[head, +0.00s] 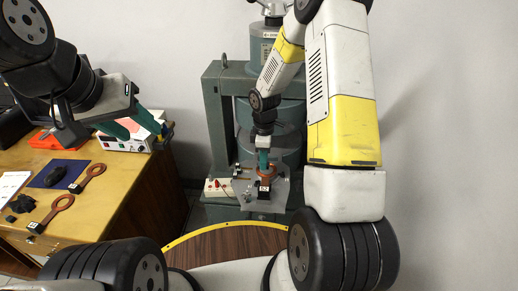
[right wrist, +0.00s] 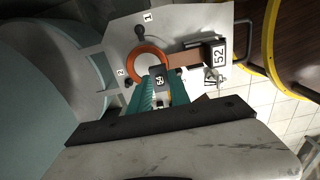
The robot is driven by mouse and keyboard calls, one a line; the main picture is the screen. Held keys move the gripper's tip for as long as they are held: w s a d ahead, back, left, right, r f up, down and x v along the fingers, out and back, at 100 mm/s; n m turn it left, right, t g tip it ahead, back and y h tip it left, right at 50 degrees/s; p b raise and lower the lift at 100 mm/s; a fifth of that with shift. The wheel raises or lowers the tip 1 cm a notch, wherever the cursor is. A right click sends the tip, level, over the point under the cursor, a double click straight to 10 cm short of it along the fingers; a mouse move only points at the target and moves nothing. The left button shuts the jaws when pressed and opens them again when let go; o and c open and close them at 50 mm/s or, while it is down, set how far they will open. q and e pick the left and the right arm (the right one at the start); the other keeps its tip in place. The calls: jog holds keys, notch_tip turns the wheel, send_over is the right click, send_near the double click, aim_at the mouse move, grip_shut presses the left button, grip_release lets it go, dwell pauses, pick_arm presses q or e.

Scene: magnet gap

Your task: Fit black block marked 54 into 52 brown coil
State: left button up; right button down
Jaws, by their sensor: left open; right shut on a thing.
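The 52 brown coil (right wrist: 148,52) lies on a grey plate between the machine's poles, its ring to the left and its black block labelled 52 (right wrist: 217,54) to the right. In the head view the coil (head: 268,179) is partly hidden by my right gripper (head: 263,165). My right gripper (right wrist: 160,88) is shut on the black block marked 54 (right wrist: 158,75). The block overlaps the near edge of the ring's opening in the right wrist view; its height against the ring cannot be told. My left gripper (head: 135,125) is open and empty above the wooden table.
The grey plate (right wrist: 190,25) carries labels 1 and 2. The wooden table (head: 125,185) at left holds two other coils (head: 90,178) (head: 53,210), a black block (head: 22,203), a blue mat (head: 62,170) and a boxed instrument (head: 125,142). The green machine (head: 216,115) stands close around my right gripper.

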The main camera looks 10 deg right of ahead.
jog(key=shift+w+d, duration=0.7)
jog(key=shift+w, duration=0.15)
jog(key=shift+f, duration=1.85)
jog(key=shift+f, duration=0.2)
jog(key=c, duration=1.2)
grip_release()
jog(key=s+r+m+t, duration=0.2)
jog(key=s+r+m, duration=0.15)
jog(key=r, duration=1.95)
jog(key=s+a+r+m+t+y, duration=0.1)
jog(key=s+r+m, duration=0.4)
jog(key=s, duration=0.5)
jog(key=s+a+r+m+t+y, duration=0.1)
jog(key=s+r+m+t, duration=0.2)
jog(key=s+r, duration=0.6)
jog(key=shift+s+m, duration=0.85)
jog(key=shift+m, duration=0.5)
